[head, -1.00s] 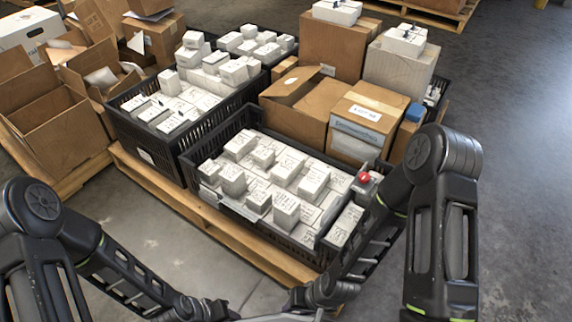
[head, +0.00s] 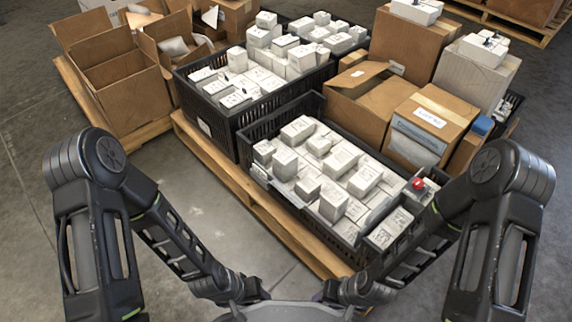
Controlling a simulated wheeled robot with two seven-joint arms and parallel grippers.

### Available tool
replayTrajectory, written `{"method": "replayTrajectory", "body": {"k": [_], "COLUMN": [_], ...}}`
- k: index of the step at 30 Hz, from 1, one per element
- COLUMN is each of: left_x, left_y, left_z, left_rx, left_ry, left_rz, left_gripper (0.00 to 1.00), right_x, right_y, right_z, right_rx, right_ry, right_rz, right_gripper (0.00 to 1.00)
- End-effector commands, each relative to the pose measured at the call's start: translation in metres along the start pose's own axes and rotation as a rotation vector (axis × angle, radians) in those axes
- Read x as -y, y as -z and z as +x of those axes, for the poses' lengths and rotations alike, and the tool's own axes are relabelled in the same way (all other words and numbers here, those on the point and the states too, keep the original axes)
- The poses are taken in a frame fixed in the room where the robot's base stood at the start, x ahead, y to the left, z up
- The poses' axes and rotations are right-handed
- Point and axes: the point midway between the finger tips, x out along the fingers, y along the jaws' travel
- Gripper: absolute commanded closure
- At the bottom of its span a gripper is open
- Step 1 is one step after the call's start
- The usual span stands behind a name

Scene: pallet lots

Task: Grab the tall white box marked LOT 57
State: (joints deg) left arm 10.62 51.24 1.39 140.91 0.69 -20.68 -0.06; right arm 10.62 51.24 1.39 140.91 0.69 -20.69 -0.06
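Several small white boxes with dark handwritten marks stand in the front black crate (head: 306,207). The taller ones include a white box (head: 333,200) near the crate's front side and another white box (head: 284,163) further left. The marks are too small to read, so I cannot tell which box is LOT 57. My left gripper (head: 243,291) and my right gripper (head: 345,292) are low at the bottom of the view, in front of the pallet and apart from the boxes. Their fingers are not clear.
A second black crate (head: 213,125) of white boxes stands behind on the wooden pallet (head: 255,200). Open cardboard boxes (head: 125,90) are at left. A labelled carton (head: 430,125) and a tall pale box (head: 475,75) stand at right. A red button (head: 418,184) is at the front crate's right end.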

Motion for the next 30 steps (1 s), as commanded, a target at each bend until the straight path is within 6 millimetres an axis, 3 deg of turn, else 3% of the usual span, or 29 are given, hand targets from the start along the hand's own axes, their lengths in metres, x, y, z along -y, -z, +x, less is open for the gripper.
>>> {"method": "replayTrajectory", "body": {"k": [10,19,30], "left_x": [-0.001,-0.017,-0.016], "left_y": [0.000,-0.004,-0.005], "left_z": [-0.002,-0.044,-0.041], "left_rx": [0.000,0.004,0.004], "left_ry": [0.000,0.008,0.009], "left_rz": [0.000,0.004,0.004], "left_gripper": [0.64,0.64,0.64], "right_x": [0.001,0.017,0.016], "right_y": [0.000,-0.004,-0.005], "right_z": [-0.002,-0.044,-0.041], "right_rx": [0.000,0.004,0.004], "right_ry": [0.000,-0.008,-0.009], "right_rz": [0.000,-0.005,-0.004], "right_gripper": [0.64,0.64,0.64]}}
